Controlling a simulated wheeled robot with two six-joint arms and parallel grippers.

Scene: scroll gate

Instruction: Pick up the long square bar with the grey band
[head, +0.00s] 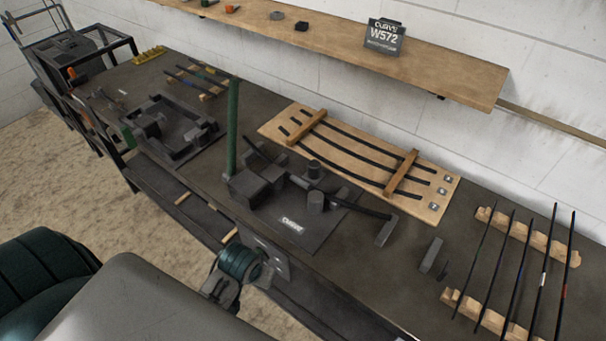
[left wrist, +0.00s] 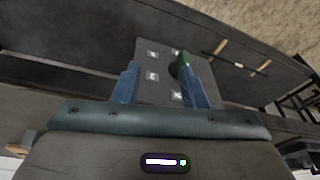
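Several long thin dark bars lean side by side across two wooden rests at the right of the head view. The bar with a pale grey-white band (head: 544,268) is the second from the right, and its square section is too small to make out. The bar at its right has a red band (head: 564,291). My left gripper (left wrist: 160,82) shows in the left wrist view with its two blue fingers apart and nothing between them. It faces a grey plate with white tags (left wrist: 152,64), far from the bars. My right gripper is not in view.
The wooden rests (head: 528,238) hold the bars off the dark bench. A green post (head: 233,130) stands upright near the bench middle, beside a bending fixture (head: 250,188). A wooden board with curved strips (head: 440,207) lies behind. A small grey block (head: 431,255) sits left of the rests.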

